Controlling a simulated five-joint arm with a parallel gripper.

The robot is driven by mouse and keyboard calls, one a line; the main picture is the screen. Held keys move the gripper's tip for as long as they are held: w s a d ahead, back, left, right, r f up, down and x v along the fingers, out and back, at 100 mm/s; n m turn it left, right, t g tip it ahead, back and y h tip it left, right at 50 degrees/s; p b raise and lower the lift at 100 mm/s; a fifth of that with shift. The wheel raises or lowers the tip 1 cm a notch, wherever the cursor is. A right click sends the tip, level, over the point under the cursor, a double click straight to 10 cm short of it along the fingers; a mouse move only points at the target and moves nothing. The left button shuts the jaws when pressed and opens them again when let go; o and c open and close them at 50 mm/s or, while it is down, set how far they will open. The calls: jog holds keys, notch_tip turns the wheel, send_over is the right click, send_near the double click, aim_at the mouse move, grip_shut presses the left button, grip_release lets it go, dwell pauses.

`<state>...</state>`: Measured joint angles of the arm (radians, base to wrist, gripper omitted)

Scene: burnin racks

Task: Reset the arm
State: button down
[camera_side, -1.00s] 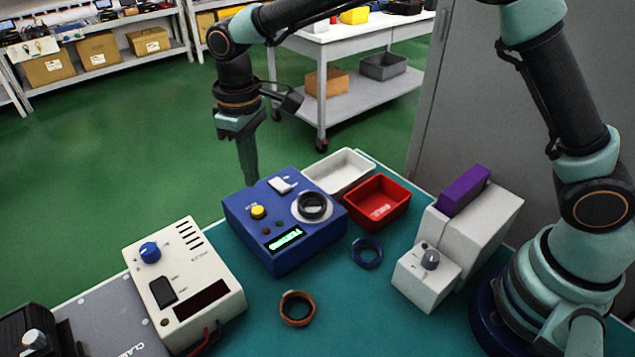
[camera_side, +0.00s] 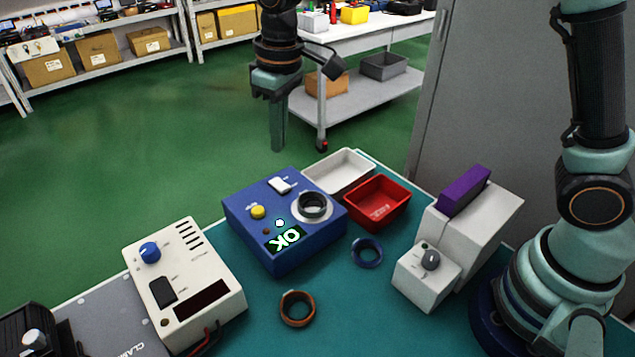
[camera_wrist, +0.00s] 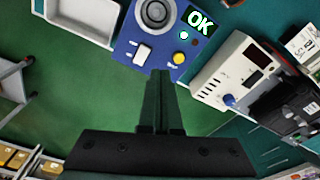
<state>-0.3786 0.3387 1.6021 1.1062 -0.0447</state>
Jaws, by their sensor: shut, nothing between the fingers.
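My gripper (camera_side: 278,148) is shut and empty, raised in the air above and behind the blue test box (camera_side: 272,250). In the wrist view its closed fingers (camera_wrist: 160,80) point toward the box's edge, near a white rocker switch (camera_wrist: 142,54) and a yellow button (camera_wrist: 178,58). The box's screen (camera_side: 285,238) reads OK, upside down in the side view, and a light beside it glows pale green. A black ring (camera_side: 313,205) sits in the round seat on the box. The OK screen also shows in the wrist view (camera_wrist: 201,22).
A white tray (camera_side: 339,188) and a red tray (camera_side: 377,222) stand right of the box. A blue ring (camera_side: 366,252) and a brown ring (camera_side: 297,322) lie on the teal table. A cream device (camera_side: 205,270) stands left; a grey-white block with purple top (camera_side: 464,192) stands right.

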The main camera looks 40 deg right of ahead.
jog(key=s+d+r+m+t, duration=0.2)
jog(key=s+d, duration=0.5)
jog(key=d, duration=0.1)
jog(key=s+d+r+m+t, duration=0.2)
jog(key=s+d+r, duration=0.1)
jog(key=s+d, duration=0.4)
jog(key=shift+d+m+t, duration=0.3)
jog(key=shift+d+m, duration=0.1)
jog(key=shift+d, duration=0.6)
